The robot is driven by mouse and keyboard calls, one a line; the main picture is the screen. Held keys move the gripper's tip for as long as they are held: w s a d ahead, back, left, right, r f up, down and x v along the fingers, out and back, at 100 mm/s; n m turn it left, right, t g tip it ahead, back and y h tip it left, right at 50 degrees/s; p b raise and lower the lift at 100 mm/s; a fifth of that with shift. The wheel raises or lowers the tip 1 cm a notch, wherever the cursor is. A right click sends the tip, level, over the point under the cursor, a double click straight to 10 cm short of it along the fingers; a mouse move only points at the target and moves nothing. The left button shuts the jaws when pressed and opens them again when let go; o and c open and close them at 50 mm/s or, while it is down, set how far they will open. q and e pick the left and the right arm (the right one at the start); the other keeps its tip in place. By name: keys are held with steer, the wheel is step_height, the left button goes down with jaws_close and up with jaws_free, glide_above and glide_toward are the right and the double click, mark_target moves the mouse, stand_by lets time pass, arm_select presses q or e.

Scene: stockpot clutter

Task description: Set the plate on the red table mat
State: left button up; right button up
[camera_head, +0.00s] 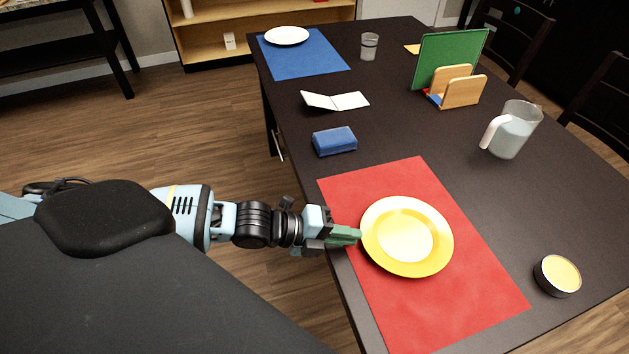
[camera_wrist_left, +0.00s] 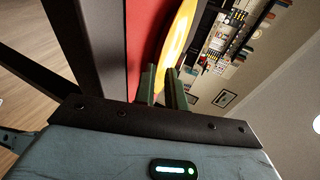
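The yellow plate (camera_head: 406,236) is over the middle of the red table mat (camera_head: 465,308), roughly level. I cannot tell whether its underside touches the mat. My left gripper (camera_head: 345,236) is at the plate's left rim. In the left wrist view, the gripper fingers (camera_wrist_left: 163,88) are close together with the plate's edge (camera_wrist_left: 179,38) between them, and the red mat (camera_wrist_left: 143,35) shows beside it. The exact contact at the rim is partly hidden by the fingers. My right gripper is not in view.
On the dark table are a blue block (camera_head: 334,141), an open white booklet (camera_head: 335,101), a wooden holder (camera_head: 460,88) with a green board, a pitcher (camera_head: 513,130), and a round tin (camera_head: 558,276). A white plate (camera_head: 286,36) lies on a blue mat (camera_head: 304,60) beside a glass (camera_head: 369,46).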

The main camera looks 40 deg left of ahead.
arm_select(q)
steer(key=v, duration=0.9)
steer(key=shift+a, duration=0.15)
steer(key=shift+s, duration=0.15)
steer(key=s+d+f+n, duration=0.1)
steer(key=d+f, duration=0.1)
steer(key=s+d+f+n, duration=0.1)
steer(key=d+n, duration=0.1)
steer(key=s+d+f+n, duration=0.2)
steer(key=shift+f, duration=0.3)
steer(key=s+a+f+n+g+y, duration=0.1)
steer(key=s+f+n+y, duration=0.3)
steer(key=s+f+n, duration=0.4)
steer(key=s+a+f+n+g+y, duration=0.1)
steer(key=s+f+n+y, duration=0.3)
steer(key=s+f+n, duration=0.4)
steer(key=s+n, duration=0.5)
steer(key=s, duration=0.3)
steer(key=shift+f, duration=0.35)
